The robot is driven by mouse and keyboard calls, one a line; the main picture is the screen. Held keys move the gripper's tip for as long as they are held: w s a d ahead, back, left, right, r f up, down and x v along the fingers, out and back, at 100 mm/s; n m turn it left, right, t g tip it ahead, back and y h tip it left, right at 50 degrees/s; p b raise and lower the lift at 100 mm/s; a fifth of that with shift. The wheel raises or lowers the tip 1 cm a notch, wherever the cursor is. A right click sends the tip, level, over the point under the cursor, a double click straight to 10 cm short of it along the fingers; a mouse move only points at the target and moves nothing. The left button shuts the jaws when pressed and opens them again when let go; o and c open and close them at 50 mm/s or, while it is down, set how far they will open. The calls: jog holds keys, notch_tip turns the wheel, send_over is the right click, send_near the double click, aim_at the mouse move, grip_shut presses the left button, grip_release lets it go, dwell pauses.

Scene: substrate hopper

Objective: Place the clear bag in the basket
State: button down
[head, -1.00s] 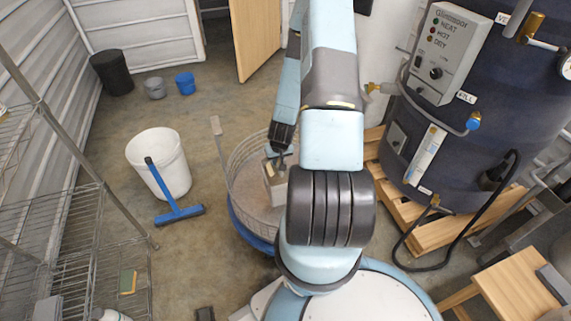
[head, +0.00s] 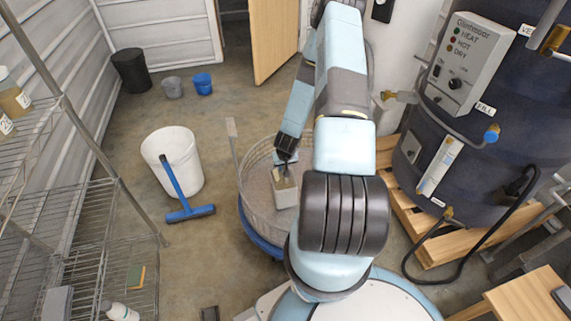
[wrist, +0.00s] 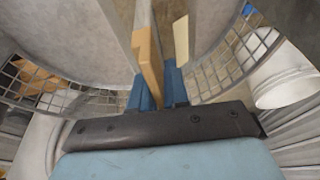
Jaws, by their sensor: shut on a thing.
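The clear bag (head: 286,192) looks like a small pale block with a brownish top in the head view. My gripper (head: 284,171) points down and is shut on its top. The basket (head: 247,165) is a round wire-mesh tub on a blue base. The bag hangs within the outline of its rim, toward the right side; I cannot tell whether it touches the bottom. My arm hides the basket's right side.
A white bucket (head: 180,165) with a blue squeegee (head: 188,212) stands left of the basket. A long-handled tool (head: 233,150) rises at the basket's left. A wire shelf (head: 75,200) is at far left. A dark tank (head: 480,120) on a wooden pallet (head: 440,230) stands right.

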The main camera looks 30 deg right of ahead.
jog(key=shift+f, duration=0.7)
jog(key=c, duration=1.1)
grip_release()
jog(key=shift+r, duration=0.1)
